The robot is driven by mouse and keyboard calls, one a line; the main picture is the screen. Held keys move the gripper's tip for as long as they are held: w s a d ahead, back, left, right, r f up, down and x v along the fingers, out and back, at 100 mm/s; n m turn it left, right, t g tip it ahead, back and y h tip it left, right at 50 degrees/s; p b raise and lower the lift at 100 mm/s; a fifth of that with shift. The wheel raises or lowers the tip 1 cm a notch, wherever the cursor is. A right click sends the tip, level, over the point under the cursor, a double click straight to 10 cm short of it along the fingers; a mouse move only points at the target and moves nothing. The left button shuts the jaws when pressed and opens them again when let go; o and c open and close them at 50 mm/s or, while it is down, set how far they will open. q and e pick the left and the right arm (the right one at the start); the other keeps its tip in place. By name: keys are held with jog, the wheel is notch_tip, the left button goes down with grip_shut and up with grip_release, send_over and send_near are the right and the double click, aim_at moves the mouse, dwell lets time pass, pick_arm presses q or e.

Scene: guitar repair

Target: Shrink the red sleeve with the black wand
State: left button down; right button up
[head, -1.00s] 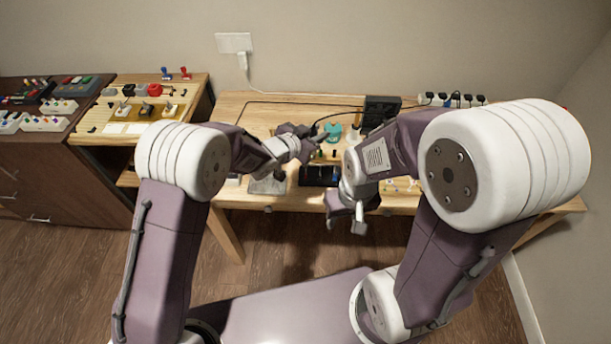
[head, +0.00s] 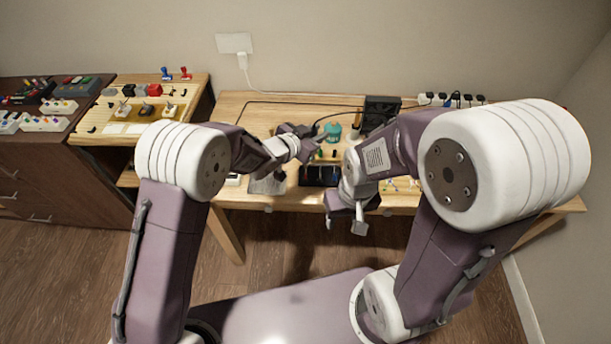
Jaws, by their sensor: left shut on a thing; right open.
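My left gripper (head: 308,133) is over the workbench (head: 232,112), shut on a small dark thing that looks like the black wand. Its shape is mostly hidden by the jaws. A black cord runs from the gripper area to a black box (head: 383,108) at the back. My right gripper (head: 346,222) is open and empty, lower in the picture, in front of the bench's front edge. I cannot make out the red sleeve; it is too small or hidden behind my arms.
A dark tray (head: 318,177) lies near the bench's front edge, beside a grey pad (head: 267,185). A teal item (head: 332,130) stands behind. A power strip (head: 436,99) is at the back right. A side table (head: 92,138) with switches and small parts is at the left.

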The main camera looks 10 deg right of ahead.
notch_tip(320, 180, up, 8)
jog(key=p, duration=0.8)
jog(key=shift+r, duration=0.15)
